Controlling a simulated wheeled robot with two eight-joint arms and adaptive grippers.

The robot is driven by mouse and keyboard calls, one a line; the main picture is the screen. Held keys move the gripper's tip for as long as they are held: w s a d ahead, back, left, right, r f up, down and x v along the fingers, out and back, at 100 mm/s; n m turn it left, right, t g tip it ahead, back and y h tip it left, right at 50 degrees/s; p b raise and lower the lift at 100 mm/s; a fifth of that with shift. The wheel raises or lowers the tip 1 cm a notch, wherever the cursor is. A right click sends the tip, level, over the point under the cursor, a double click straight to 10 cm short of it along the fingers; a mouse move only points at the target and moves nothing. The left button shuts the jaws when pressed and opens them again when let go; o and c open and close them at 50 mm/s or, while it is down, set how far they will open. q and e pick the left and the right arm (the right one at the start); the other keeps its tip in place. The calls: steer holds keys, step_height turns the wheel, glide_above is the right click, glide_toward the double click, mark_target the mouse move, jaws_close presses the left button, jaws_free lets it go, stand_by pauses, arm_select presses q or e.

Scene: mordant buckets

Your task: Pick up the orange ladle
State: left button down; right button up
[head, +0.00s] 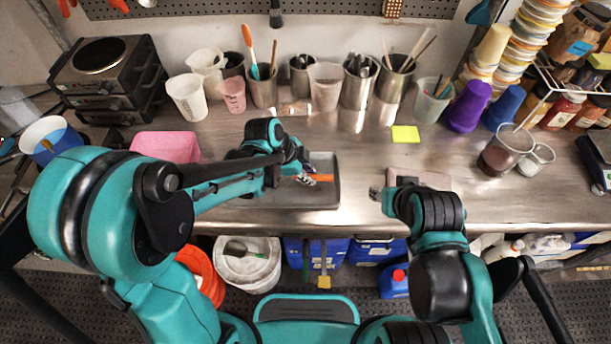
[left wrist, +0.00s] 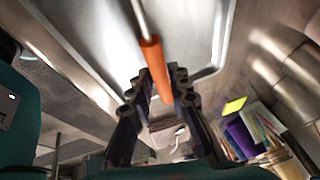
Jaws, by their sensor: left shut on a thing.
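The orange ladle shows its orange handle (head: 322,178) over the grey metal tray (head: 316,196) at the middle of the bench. My left gripper (head: 306,179) is shut on this handle. In the left wrist view the orange handle (left wrist: 154,62) passes between the two fingers (left wrist: 157,90), and a thin metal shaft runs on from it towards the top edge. The ladle's bowl is out of that view and hidden by my arm in the head view. I cannot tell whether the ladle is clear of the tray. My right gripper (head: 376,193) is over the front of the bench, right of the tray, its jaws too small to read.
A pink tub (head: 165,146) stands left of the tray. Metal cups (head: 359,88) with tools line the back. A yellow note (head: 405,134), a purple cup (head: 468,105) and a beaker (head: 504,150) are to the right. White and orange buckets stand below the bench.

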arm_select(q)
steer(key=s+d+r+p, duration=0.3)
steer(key=s+d+r, duration=0.4)
steer(key=d+r, duration=0.1)
steer(key=shift+s+d, duration=0.3)
steer(key=shift+d, duration=0.15)
arm_select(e)
step_height(320, 180, up, 4)
steer(key=shift+f, duration=0.1)
arm_select(q)
steer(key=shift+w+r, duration=0.1)
steer(key=shift+w, duration=0.05)
